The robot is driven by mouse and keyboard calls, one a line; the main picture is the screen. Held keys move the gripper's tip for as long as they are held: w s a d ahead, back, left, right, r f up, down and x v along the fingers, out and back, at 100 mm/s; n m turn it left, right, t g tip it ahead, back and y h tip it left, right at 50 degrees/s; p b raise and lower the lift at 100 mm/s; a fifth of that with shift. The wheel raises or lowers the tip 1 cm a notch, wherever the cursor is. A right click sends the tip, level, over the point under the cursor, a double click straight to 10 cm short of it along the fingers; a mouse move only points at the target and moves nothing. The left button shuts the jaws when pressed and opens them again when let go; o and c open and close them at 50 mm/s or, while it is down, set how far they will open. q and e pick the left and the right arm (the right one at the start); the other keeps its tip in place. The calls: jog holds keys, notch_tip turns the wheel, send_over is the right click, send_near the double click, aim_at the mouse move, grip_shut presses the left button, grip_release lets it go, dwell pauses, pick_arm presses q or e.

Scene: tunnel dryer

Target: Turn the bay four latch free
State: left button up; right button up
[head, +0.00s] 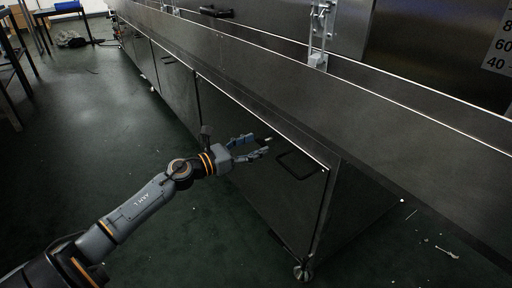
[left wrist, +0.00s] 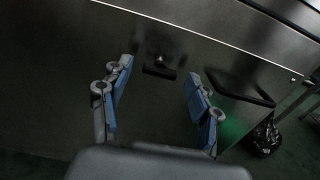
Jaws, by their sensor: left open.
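My left gripper (head: 258,147) is open in front of the dark end door (head: 262,205) of the low cabinet row, left of the door's black loop handle (head: 297,165). In the left wrist view, a small dark latch (left wrist: 160,69) with a short bar sits on the panel beyond the gap between the open blue-padded fingers (left wrist: 155,105). The fingers appear apart from it. I see no label naming it bay four. The loop handle (left wrist: 240,88) shows just right of the right finger. My right gripper is not in view.
A long steel ledge (head: 280,77) runs above the doors. A pale clamp (head: 319,35) stands on the wall behind it. A caster (head: 303,271) is under the cabinet corner. A black bag (left wrist: 265,136) lies on the floor. Open green floor (head: 110,130) lies left.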

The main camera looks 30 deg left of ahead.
pick_arm(q)
jog(key=shift+w+d, duration=0.2)
jog(key=shift+w, duration=0.35)
jog(key=c, duration=1.2)
jog(key=shift+o, duration=0.2)
